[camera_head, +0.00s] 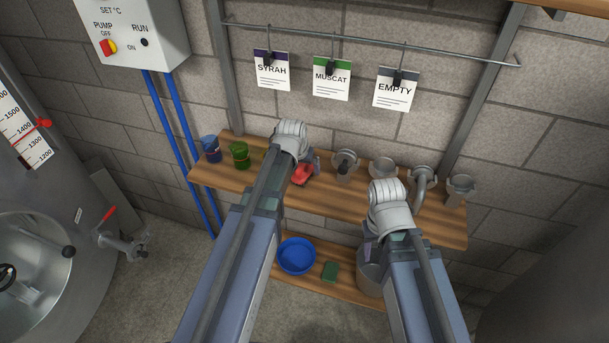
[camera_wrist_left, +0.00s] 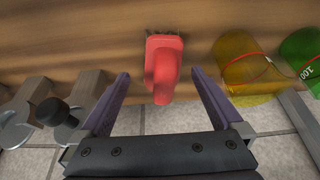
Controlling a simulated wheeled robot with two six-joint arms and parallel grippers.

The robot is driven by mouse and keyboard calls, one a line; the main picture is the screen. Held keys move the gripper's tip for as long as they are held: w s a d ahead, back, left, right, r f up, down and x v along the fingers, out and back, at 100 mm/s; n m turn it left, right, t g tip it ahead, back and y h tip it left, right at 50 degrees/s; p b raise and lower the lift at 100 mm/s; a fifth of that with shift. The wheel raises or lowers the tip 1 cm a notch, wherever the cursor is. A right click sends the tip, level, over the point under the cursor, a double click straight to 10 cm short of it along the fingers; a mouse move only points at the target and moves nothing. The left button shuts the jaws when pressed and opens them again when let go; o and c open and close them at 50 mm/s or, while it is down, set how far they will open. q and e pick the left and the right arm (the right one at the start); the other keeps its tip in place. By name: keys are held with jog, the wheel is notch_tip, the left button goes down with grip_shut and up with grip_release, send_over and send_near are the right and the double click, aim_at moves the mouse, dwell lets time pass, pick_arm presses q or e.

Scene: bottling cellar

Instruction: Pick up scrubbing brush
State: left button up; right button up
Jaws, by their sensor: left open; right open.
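The scrubbing brush (camera_head: 303,174) has a red body and lies on the upper wooden shelf, partly hidden by my left arm. In the left wrist view the brush (camera_wrist_left: 163,66) shows its red handle toward me and a few bristles at its far end. My left gripper (camera_wrist_left: 160,80) is open, with one finger on each side of the brush's handle end and a gap to both. In the head view my left gripper (camera_head: 308,160) is mostly hidden behind its wrist. My right gripper (camera_head: 369,245) is open, mostly hidden by its own arm, above the lower shelf.
Blue (camera_head: 210,148) and green (camera_head: 239,155) cups stand left of the brush; a yellow cup (camera_wrist_left: 248,72) is closest to it. Metal fittings (camera_head: 345,165) stand to its right. A blue basin (camera_head: 296,256) and green pad (camera_head: 330,271) are on the lower shelf.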

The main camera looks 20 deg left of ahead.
aim_at(306, 169)
pick_arm(q)
jog(key=b+x, duration=0.1)
jog(key=x, duration=0.1)
jog(key=b+x, duration=0.1)
jog(key=x, duration=0.1)
jog(key=shift+w+d+b, duration=0.15)
jog(key=shift+w+b, duration=0.15)
jog(key=shift+b, duration=0.1)
jog(key=shift+r, duration=0.1)
jog(key=c, duration=1.5)
jog(key=shift+r, duration=0.1)
notch_tip(306, 169, up, 10)
jog(key=p, duration=1)
